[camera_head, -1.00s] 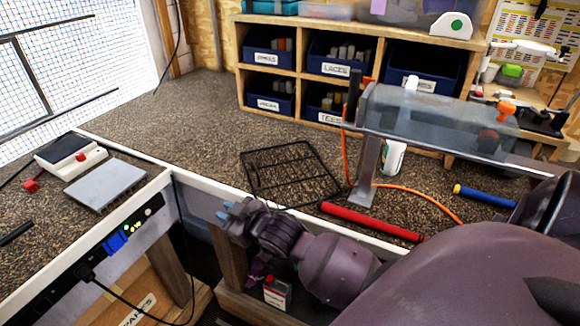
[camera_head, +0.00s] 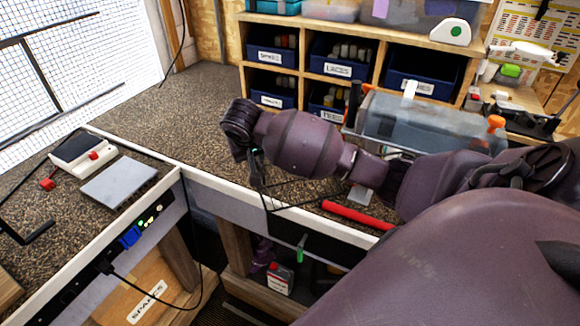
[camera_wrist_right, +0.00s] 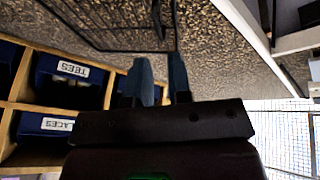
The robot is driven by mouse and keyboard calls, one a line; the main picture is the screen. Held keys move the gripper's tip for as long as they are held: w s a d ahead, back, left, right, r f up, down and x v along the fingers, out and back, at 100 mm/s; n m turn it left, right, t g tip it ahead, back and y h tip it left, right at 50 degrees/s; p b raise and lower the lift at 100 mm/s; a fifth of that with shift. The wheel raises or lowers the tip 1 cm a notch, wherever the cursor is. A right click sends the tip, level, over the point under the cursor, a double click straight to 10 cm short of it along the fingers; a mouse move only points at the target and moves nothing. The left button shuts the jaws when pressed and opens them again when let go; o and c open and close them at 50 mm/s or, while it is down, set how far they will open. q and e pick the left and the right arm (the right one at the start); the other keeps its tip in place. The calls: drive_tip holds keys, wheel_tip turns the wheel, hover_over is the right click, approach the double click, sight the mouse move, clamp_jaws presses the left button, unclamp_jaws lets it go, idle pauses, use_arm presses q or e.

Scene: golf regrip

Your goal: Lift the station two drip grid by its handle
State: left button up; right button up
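The drip grid, a black wire rack, lies on the speckled counter near its front edge; my right arm hides most of it in the head view, where part of its front wire (camera_head: 290,205) shows. It also shows in the wrist view (camera_wrist_right: 95,48), at the top. My right gripper (camera_head: 258,183) points down at the grid's left front side. In the wrist view its two blue fingers (camera_wrist_right: 163,68) are apart, with a dark upright part of the grid close to their tips. I cannot tell whether it touches them. My left gripper is not in view.
A red grip (camera_head: 357,215) lies along the counter's front edge, right of the grid. A clear-covered bench tank (camera_head: 430,122) stands behind my right arm. Cubbies with blue bins (camera_head: 336,57) stand at the back. A grey plate (camera_head: 119,181) lies at left; the counter behind it is clear.

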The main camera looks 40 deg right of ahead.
sight(261, 169)
drive_tip(key=x, duration=1)
drive_tip(key=shift+w+d+f+p, duration=0.1)
drive_tip(key=shift+d+f+p, duration=0.05)
drive_tip(key=shift+d+p, duration=0.25)
drive_tip(key=shift+c, duration=0.2)
clamp_jaws()
